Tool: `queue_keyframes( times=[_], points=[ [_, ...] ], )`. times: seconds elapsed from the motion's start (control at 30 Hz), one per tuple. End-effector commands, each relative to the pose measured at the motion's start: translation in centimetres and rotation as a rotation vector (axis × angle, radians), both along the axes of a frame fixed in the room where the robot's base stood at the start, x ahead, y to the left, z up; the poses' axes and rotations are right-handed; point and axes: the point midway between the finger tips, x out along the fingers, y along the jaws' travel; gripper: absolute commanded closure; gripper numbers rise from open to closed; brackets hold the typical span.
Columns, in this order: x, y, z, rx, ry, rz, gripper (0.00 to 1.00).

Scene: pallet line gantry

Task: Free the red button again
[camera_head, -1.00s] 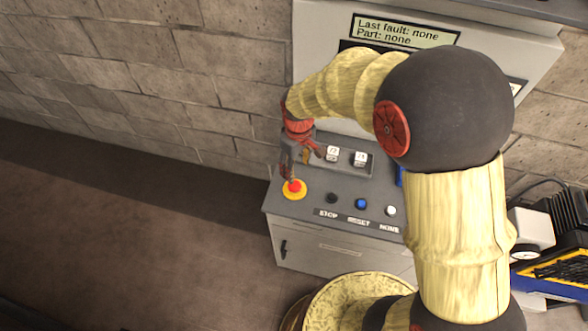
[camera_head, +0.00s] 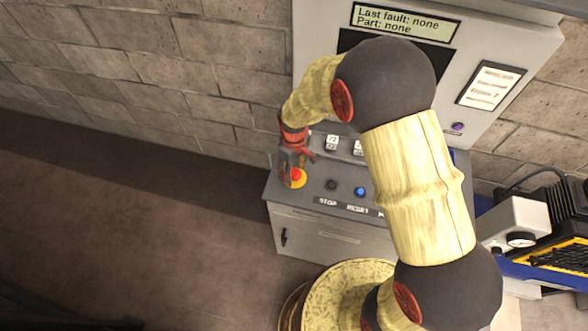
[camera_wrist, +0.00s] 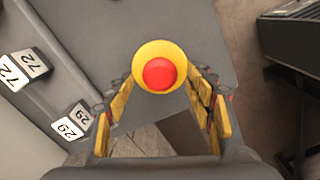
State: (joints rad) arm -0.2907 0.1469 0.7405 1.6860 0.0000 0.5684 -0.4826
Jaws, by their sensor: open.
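The red button (camera_head: 296,175), a round red cap on a yellow round base, sits at the left of the grey sloped console top (camera_head: 310,197). My gripper (camera_head: 291,168) is open and points down over the button, partly covering it in the head view. In the wrist view the red cap (camera_wrist: 159,74) is centred between the tips of my gripper's yellow-padded fingers (camera_wrist: 161,96), one on each side. Nothing is held. I cannot tell whether the fingers touch the base or how far the cap is pressed in.
A dark button (camera_head: 331,185) and a blue button (camera_head: 361,191) sit right of the red one, above STOP and RESET labels. White numbered blocks (camera_wrist: 70,122) stand near my gripper. The display (camera_head: 404,22) reads "Last fault: none, Part: none". A brick wall (camera_head: 150,75) stands behind.

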Motion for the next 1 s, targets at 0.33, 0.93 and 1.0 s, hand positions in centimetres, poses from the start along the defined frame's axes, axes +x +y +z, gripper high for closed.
queue_keyframes(
  times=[0.33,0.93,1.0],
  points=[
    [0.01,0.00,0.05,0.000,0.000,0.000,0.59],
    [0.01,0.00,0.06,0.000,0.000,0.000,0.94],
    [0.01,0.00,0.07,0.000,0.000,0.000,0.97]
  ],
)
